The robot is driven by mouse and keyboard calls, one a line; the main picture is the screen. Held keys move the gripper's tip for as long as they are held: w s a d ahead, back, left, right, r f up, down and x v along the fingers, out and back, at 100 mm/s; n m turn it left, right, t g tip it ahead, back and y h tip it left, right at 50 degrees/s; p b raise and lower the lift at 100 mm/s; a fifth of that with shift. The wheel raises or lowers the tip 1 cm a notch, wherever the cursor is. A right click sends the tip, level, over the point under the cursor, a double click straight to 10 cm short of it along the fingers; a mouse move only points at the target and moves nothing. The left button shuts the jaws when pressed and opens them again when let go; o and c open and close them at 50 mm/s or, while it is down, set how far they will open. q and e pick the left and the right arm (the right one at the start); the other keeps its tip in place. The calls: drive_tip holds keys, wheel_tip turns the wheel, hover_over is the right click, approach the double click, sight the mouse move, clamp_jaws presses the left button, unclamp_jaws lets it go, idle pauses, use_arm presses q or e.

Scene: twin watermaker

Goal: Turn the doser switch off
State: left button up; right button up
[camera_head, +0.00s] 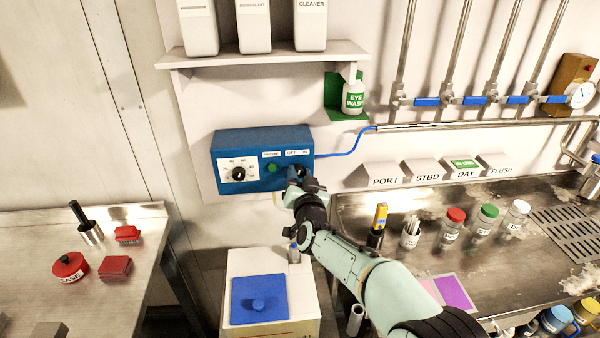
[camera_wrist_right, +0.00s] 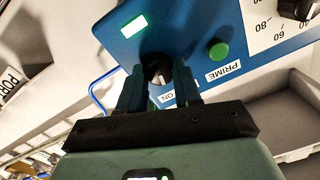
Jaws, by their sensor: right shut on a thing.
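The blue doser box (camera_head: 262,142) is on the wall left of centre in the head view. Its face has a dial (camera_head: 239,174), a green PRIME button (camera_head: 272,168) and, at its right end, the doser switch, mostly hidden there by my gripper. In the right wrist view the doser switch (camera_wrist_right: 158,70) is a dark round knob between the fingers, with an ON label beside it. My right gripper (camera_head: 298,177) is at the switch, and its fingers (camera_wrist_right: 160,86) are shut on it. A green lit window (camera_wrist_right: 132,26) shows on the box. My left gripper is not in view.
A shelf (camera_head: 262,57) with white bottles is above the box. An eye wash bottle (camera_head: 353,97) and a blue tube (camera_head: 345,152) are to its right.

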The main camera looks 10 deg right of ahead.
drive_tip(key=n+p, duration=0.2)
drive_tip(key=n, duration=0.2)
drive_tip(key=shift+r+n, duration=0.1)
drive_tip(key=shift+n, duration=0.2)
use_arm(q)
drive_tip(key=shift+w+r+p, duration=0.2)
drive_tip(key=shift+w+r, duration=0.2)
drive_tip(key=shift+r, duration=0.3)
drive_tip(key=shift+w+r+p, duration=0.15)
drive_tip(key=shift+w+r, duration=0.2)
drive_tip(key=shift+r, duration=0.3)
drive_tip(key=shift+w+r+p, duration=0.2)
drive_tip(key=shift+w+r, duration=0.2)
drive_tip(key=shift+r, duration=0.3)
use_arm(e)
drive_tip(key=shift+a+n, duration=0.1)
drive_tip(key=shift+n, duration=1.5)
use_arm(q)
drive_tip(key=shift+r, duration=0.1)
use_arm(e)
drive_tip(key=o, duration=1)
drive_tip(key=shift+o, duration=0.2)
